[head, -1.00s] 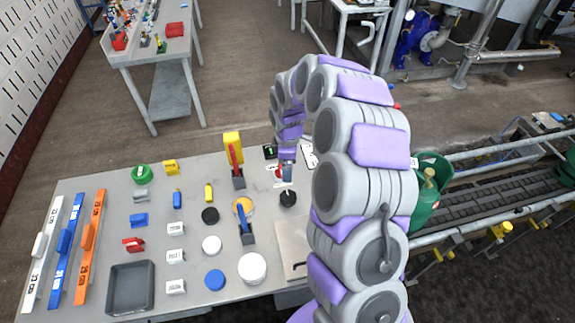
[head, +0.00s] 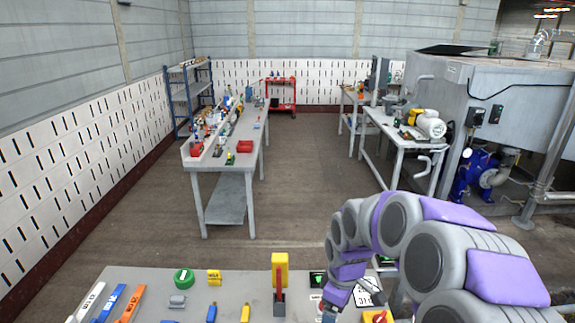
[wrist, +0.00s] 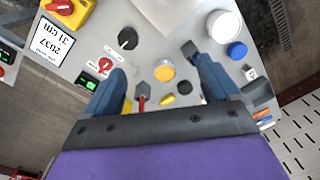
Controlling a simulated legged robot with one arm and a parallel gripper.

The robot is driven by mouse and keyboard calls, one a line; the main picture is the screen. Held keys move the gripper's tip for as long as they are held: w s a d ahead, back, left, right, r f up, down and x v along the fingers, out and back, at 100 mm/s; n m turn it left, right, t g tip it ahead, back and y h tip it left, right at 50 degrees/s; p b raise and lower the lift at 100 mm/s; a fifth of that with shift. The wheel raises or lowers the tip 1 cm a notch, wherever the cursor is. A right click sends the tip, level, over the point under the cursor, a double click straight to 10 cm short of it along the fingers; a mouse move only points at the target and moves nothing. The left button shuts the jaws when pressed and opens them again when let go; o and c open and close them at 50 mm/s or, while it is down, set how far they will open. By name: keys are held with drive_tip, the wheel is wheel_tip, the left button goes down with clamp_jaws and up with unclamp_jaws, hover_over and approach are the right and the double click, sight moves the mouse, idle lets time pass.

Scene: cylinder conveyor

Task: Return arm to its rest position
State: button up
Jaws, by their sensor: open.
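My arm, grey with purple panels, arches from the lower right of the head view. My gripper (head: 330,311) hangs at the bottom of that view, over the table (head: 150,282), partly cut off by the frame edge. In the wrist view my gripper (wrist: 155,65) has its two blue-grey fingers wide apart with nothing held between them. Below and beyond the fingers lie the table's buttons and knobs, among them a yellow-orange button (wrist: 164,71) and a black knob (wrist: 128,38).
A yellow box with a red-handled lever (head: 280,280) stands near my gripper. A green ring (head: 184,278) and several small parts lie on the table's left. A long workbench (head: 222,165) stands farther back, with open floor (head: 305,190) to its right.

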drive_tip(key=s+r+m, duration=0.2)
drive_tip(key=s+m, duration=0.1)
drive_tip(key=s, duration=0.7)
drive_tip(key=s+d+r+m+g+b, duration=0.1)
drive_tip(key=s+m, duration=0.3)
drive_tip(key=s, duration=0.6)
drive_tip(key=s+d+r+m, duration=0.1)
drive_tip(key=s+r+m, duration=0.2)
drive_tip(key=s, duration=0.7)
drive_tip(key=shift+r+m, duration=0.35)
drive_tip(key=shift+m, duration=0.35)
idle(0.7)
